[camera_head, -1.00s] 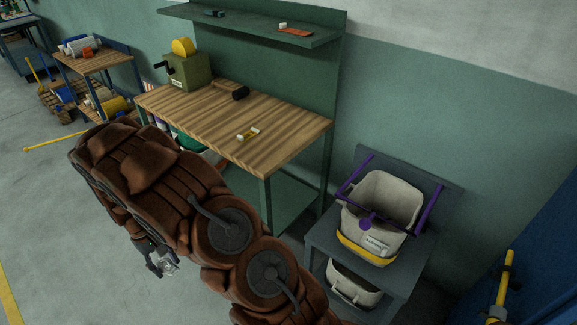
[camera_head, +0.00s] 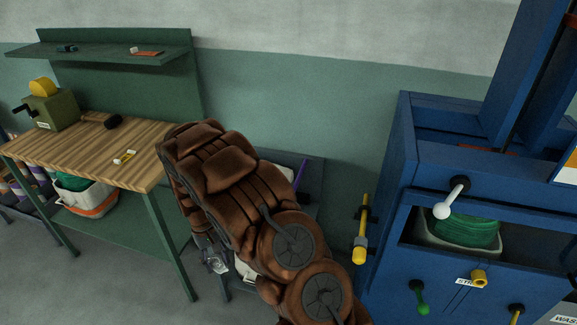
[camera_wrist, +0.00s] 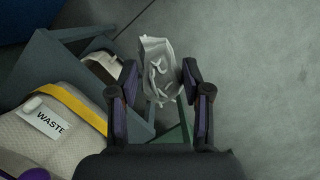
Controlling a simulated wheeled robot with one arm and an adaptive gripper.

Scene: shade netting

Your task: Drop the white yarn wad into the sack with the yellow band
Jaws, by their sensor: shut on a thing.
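My gripper (camera_wrist: 158,84) is shut on the white yarn wad (camera_wrist: 157,65), a crumpled pale tangle between its fingers in the wrist view. The sack with the yellow band (camera_wrist: 72,138) is at the lower left of that view, apart from the wad. It is off-white, labelled WASTE, with the yellow band around it. In the head view my gripper (camera_head: 214,262) hangs at the left of my brown-sleeved arm, and the arm hides most of the sack. Whether the wad is above the sack's mouth level I cannot tell.
A grey stand (camera_wrist: 40,65) holds the sack, with another off-white container (camera_wrist: 103,66) lower down. A wooden-topped bench (camera_head: 90,150) is at left in the head view. A blue machine (camera_head: 400,190) with projecting handles is at right. Grey floor (camera_wrist: 255,70) is open in the wrist view.

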